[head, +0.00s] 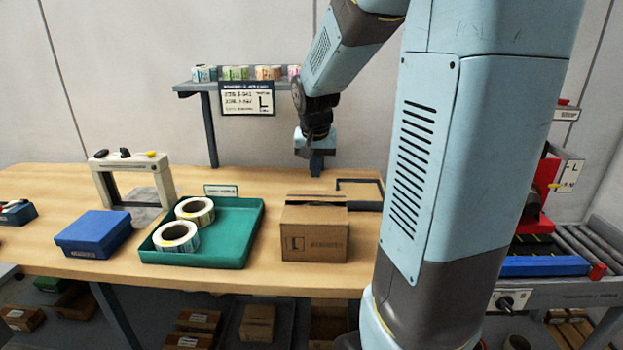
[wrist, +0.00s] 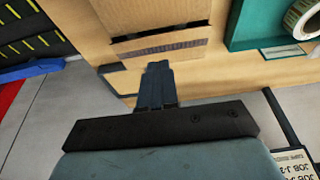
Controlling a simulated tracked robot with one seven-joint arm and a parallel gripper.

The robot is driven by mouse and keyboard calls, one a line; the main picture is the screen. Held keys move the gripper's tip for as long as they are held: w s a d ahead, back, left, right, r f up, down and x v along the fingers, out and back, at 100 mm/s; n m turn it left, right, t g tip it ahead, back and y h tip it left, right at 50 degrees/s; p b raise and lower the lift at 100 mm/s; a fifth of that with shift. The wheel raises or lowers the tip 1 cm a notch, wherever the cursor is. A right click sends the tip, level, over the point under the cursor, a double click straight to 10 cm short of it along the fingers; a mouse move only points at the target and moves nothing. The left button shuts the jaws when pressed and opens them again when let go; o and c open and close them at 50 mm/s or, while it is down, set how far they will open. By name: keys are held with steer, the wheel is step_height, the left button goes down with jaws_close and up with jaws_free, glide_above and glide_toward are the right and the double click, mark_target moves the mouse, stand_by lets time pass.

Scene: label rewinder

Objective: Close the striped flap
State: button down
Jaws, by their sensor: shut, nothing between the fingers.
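A brown cardboard box (head: 315,240) stands on the wooden bench, and its top also shows in the wrist view (wrist: 130,14). Its flap with a dark striped band (wrist: 165,48) is at the box edge nearest my gripper. A dark gap lies between this flap and the rest of the top, so the flap is not flat shut. In the head view the flap (head: 316,196) is a thin strip at the box's back edge. My gripper (wrist: 157,68) is shut and empty, just outside the flap; it also shows behind the box in the head view (head: 316,172).
A green tray (head: 250,215) with two label rolls stands left of the box, and a blue box (head: 93,232) further left. A shelf (head: 235,84) with a hanging sign is behind. A dark frame (head: 362,183) lies right behind the box. A roller conveyor (head: 585,245) is at right.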

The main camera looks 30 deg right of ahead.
step_height(320, 180, up, 4)
steer(key=s+a, duration=0.1)
steer(key=s, duration=0.2)
steer(key=g+y, duration=0.2)
steer(key=g, duration=0.3)
glide_toward(317, 201)
steer(key=f, duration=0.6)
steer(key=shift+s+f, duration=0.4)
steer(key=shift+s+a+f, duration=0.15)
steer(key=shift+s+f, duration=0.25)
steer(key=shift+f, duration=0.4)
steer(key=shift+r, duration=0.15)
